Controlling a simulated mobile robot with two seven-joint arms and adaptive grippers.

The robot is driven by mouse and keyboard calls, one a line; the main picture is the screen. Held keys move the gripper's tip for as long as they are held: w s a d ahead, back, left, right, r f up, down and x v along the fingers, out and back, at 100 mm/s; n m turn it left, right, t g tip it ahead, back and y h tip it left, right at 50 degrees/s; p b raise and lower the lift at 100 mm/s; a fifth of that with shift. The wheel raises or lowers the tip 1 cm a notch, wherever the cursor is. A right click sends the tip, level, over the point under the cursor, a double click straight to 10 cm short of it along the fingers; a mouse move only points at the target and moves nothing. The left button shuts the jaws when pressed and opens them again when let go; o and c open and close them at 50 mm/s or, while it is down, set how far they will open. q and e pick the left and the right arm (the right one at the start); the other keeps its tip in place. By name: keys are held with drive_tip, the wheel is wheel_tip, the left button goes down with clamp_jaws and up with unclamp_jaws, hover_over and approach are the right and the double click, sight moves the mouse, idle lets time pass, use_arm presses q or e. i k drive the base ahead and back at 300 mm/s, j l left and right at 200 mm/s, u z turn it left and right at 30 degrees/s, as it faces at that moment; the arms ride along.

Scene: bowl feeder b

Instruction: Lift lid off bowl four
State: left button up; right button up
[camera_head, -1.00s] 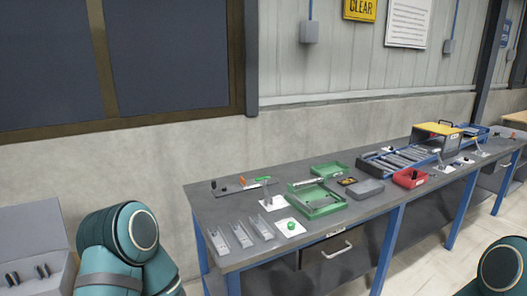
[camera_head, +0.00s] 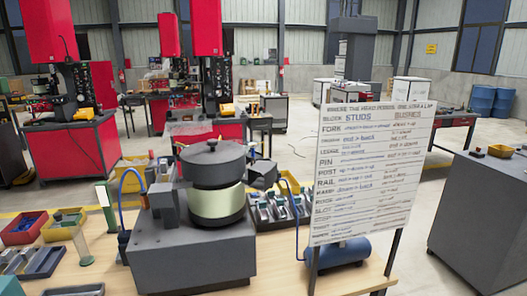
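A round bowl feeder (camera_head: 216,202) with a pale green band stands on a dark grey block (camera_head: 190,255) on the wooden table, left of the middle in the head view. A dark grey lid (camera_head: 212,160) with a small black knob (camera_head: 212,143) covers its top. I cannot tell from any marking whether this is bowl four. Neither of my grippers shows in this view.
A white sign board (camera_head: 370,170) on dark posts stands right of the bowl. Red and yellow bins (camera_head: 25,228) with small parts fill the table's left side. A blue tank (camera_head: 340,252) is behind the sign's foot. A grey cabinet (camera_head: 485,215) stands at the right.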

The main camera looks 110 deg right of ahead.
sight(212, 153)
drive_tip(key=z, duration=1.6)
